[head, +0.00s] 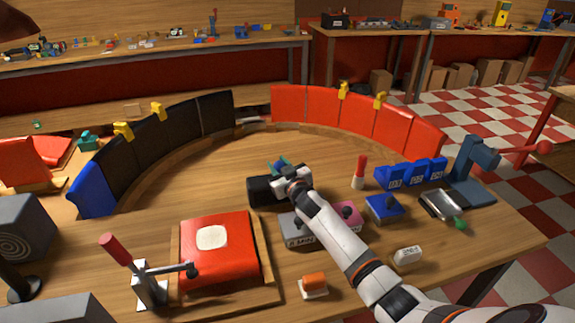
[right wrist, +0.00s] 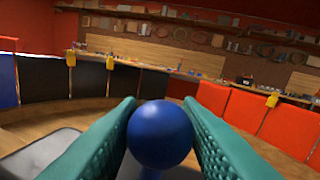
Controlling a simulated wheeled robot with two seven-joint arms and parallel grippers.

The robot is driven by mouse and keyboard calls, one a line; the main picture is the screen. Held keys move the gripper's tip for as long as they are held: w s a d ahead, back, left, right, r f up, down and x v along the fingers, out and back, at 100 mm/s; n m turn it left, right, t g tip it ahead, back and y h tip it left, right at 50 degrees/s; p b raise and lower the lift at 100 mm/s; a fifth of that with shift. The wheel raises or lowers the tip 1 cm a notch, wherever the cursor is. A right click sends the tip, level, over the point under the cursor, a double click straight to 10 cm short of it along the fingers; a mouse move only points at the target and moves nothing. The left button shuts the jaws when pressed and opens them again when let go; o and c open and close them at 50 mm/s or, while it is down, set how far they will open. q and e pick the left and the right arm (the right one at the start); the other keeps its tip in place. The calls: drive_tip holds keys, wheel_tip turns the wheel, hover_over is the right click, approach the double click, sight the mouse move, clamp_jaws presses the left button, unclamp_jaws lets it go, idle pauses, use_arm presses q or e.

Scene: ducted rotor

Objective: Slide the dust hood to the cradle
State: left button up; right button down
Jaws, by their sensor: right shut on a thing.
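My right gripper (head: 281,166) reaches over the middle of the bench, its green fingers pointing away. In the right wrist view the gripper (right wrist: 160,135) is shut on a round blue knob (right wrist: 160,135), with one finger on each side. A stem shows below the knob, and a grey flat surface (right wrist: 40,150) lies beneath at the left. A black rounded body (head: 262,191) shows beside the gripper in the head view; I cannot tell if it is part of my wrist. I cannot tell which parts are the dust hood and the cradle. My left gripper is not in view.
Curved black panels (head: 170,135) and red panels (head: 350,115) with yellow clips ring the back. A red padded fixture (head: 218,250) and a red-handled lever clamp (head: 140,268) stand front left. Grey (head: 297,232), pink and blue blocks (head: 410,172) stand around my right arm. Wood behind the gripper is clear.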

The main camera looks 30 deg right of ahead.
drive_tip(key=shift+s+d, duration=0.1)
drive_tip(key=shift+d, duration=0.4)
drive_tip(key=c, duration=1)
unclamp_jaws()
drive_tip(key=shift+c, duration=0.2)
drive_tip(key=shift+a, duration=0.1)
drive_tip(key=s, duration=1.2)
drive_tip(key=shift+a+b, duration=0.2)
drive_tip(key=shift+b, duration=0.15)
